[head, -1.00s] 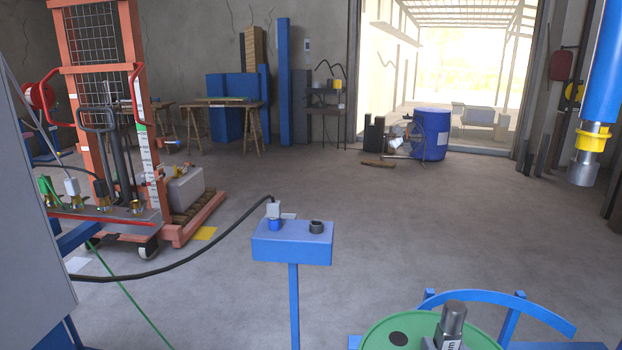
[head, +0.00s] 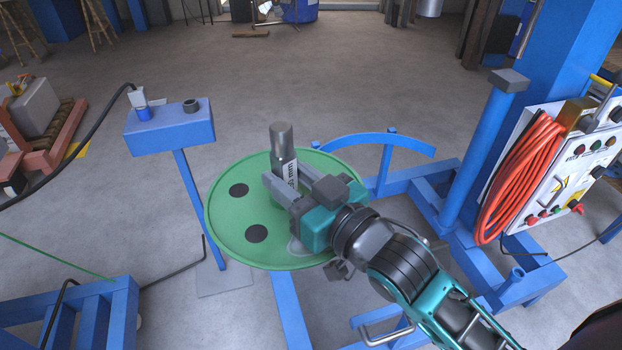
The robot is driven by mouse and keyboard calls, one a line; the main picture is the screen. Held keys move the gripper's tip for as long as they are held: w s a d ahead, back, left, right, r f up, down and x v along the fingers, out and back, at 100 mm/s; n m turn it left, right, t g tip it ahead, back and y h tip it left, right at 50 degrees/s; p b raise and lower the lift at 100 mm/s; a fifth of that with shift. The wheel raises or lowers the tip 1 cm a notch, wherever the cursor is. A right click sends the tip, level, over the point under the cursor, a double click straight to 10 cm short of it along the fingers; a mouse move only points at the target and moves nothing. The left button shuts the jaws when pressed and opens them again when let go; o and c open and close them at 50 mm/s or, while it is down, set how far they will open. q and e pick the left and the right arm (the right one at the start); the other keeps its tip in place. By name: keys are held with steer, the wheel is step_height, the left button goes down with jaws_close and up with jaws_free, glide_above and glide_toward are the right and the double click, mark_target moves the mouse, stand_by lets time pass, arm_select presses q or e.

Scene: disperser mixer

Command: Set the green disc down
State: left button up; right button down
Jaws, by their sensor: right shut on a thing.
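The green disc (head: 234,228) is a round, flat plate with a raised rim and black round spots. It is near the middle of the head view. A grey metal post (head: 281,140) with a white label stands up from the disc. My right gripper (head: 282,184) is above the disc, with its two grey fingers shut around this post. The gripper and wrist hide the right part of the disc. I cannot tell whether the disc's underside touches anything. My left gripper is out of view.
A blue frame (head: 415,172) with a curved bar is behind and right of the disc. A blue pedestal box (head: 168,126) stands to the left. A control panel (head: 560,165) with a coiled orange hose (head: 508,180) is at the right.

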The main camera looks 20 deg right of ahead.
steer(key=a+r+n+g+y, duration=0.1)
steer(key=a, duration=0.1)
steer(key=a+r+n+y, duration=0.1)
steer(key=a+r+y, duration=0.1)
steer(key=s+a+r+n+g+y, duration=0.1)
steer(key=a+y, duration=0.1)
steer(key=shift+a+r+n+g, duration=0.1)
steer(key=shift+r+n+g, duration=0.2)
steer(key=shift+r+n, duration=0.1)
steer(key=shift+a+r+y, duration=0.1)
steer(key=shift+a+y, duration=0.1)
steer(key=shift+y, duration=0.1)
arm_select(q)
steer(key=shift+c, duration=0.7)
arm_select(e)
steer(key=shift+a+g, duration=0.1)
steer(key=shift+g, duration=0.2)
